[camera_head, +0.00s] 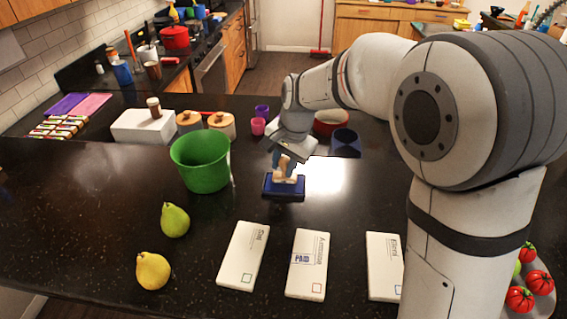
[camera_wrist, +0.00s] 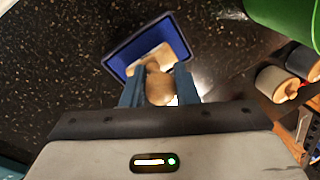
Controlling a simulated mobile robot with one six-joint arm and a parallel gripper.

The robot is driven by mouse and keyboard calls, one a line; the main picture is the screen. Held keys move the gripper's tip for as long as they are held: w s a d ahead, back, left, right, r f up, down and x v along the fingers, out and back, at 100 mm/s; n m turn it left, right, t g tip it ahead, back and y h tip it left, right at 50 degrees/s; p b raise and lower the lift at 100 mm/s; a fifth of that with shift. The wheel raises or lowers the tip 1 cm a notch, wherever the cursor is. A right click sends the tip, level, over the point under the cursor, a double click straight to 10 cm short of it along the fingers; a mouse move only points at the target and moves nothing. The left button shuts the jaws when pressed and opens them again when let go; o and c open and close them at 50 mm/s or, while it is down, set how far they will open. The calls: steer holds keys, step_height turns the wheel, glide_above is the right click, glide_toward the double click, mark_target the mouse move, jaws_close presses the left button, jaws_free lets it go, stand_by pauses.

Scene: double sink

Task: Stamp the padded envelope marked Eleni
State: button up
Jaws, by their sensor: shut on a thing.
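My gripper (camera_head: 284,160) is shut on the handle of a wooden stamp (camera_head: 288,170). The stamp's tan base shows in the wrist view (camera_wrist: 150,62) between the blue fingers (camera_wrist: 160,85). It is over the blue ink pad (camera_head: 271,189), also in the wrist view (camera_wrist: 125,46); I cannot tell whether it touches the pad. The white envelope marked Eleni (camera_head: 383,270) lies at the front right, its right part hidden by my arm. A middle envelope (camera_head: 307,270) bears a blue PAID mark and a different name. Another envelope (camera_head: 242,260) lies to its left, with no blue mark visible.
A green bucket (camera_head: 200,162) stands left of the pad. A green pear (camera_head: 174,220) and a yellow pear (camera_head: 152,271) lie front left. Tomatoes (camera_head: 538,282) sit on a plate at the right. Canisters (camera_head: 222,124), cups and a dark blue holder (camera_head: 345,144) stand behind.

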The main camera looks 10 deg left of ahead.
steer(key=shift+f+b, duration=0.4)
steer(key=shift+f, duration=0.2)
stand_by(1.4)
steer(key=shift+r, duration=0.15)
steer(key=shift+w+a+p+v, duration=0.1)
steer(key=shift+a+p+v, duration=0.1)
steer(key=shift+p+v, duration=0.8)
steer(key=shift+w+a+p+v, duration=0.1)
steer(key=shift+a+p+v, duration=0.15)
steer(key=shift+p+v, duration=0.7)
steer(key=shift+w+a+p+v, duration=0.15)
steer(key=shift+p+v, duration=0.4)
steer(key=shift+v, duration=0.85)
steer(key=shift+r, duration=0.15)
steer(key=shift+s, duration=0.15)
